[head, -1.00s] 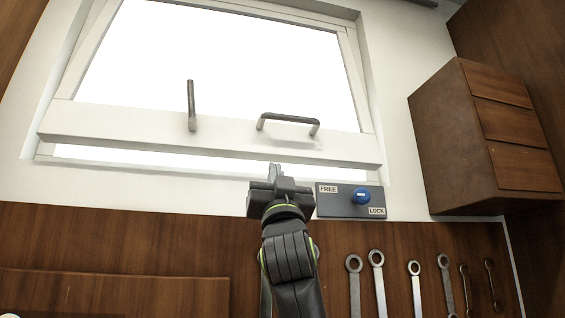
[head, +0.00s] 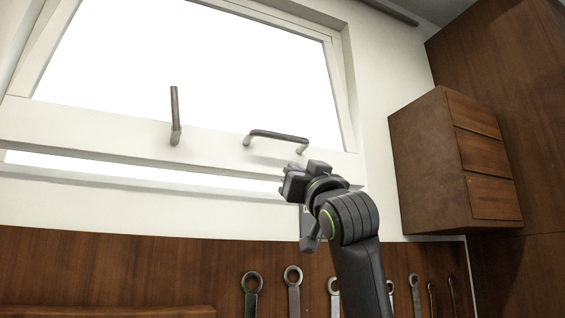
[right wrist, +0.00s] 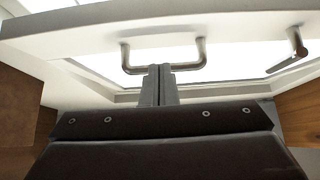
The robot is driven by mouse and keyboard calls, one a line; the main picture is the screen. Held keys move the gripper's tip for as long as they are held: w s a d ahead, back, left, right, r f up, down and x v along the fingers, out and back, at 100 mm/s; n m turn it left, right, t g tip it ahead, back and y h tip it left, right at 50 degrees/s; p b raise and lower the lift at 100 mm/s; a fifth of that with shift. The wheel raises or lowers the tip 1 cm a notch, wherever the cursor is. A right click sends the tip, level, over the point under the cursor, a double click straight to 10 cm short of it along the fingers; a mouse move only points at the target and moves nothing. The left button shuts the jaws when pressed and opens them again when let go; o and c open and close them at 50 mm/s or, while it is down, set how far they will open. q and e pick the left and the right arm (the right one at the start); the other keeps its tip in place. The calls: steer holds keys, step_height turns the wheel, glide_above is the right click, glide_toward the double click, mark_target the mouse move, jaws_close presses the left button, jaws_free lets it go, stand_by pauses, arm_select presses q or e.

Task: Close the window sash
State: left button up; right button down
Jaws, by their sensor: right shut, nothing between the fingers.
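The white window sash (head: 90,128) is tilted out at its bottom, with a bright gap between its bottom rail and the sill. A dark bar handle (head: 278,135) sits on the rail's right part. A lever handle (head: 175,115) stands upright left of it. My right gripper (head: 292,182) is shut and empty, just below the bar handle at the rail's lower edge. In the right wrist view the shut fingers (right wrist: 158,84) point up at the bar handle (right wrist: 163,58); I cannot tell whether they touch. The lever handle (right wrist: 297,42) shows at right. My left gripper is out of view.
A wooden drawer cabinet (head: 455,165) hangs on the wall at right. Several wrenches (head: 292,285) hang on the wood panel below the window.

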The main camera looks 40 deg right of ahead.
mark_target(276, 167)
steer(key=w+p, duration=0.1)
steer(key=w, duration=0.1)
steer(key=w+d+r+p, duration=0.1)
steer(key=w+p, duration=0.1)
steer(key=w+r+p, duration=0.1)
steer(key=w, duration=0.1)
steer(key=shift+w+d+r+p, duration=0.1)
steer(key=shift+w+d+p, duration=0.05)
steer(key=shift+d+p, duration=0.2)
steer(key=shift+w+f, duration=0.2)
steer(key=shift+w, duration=0.25)
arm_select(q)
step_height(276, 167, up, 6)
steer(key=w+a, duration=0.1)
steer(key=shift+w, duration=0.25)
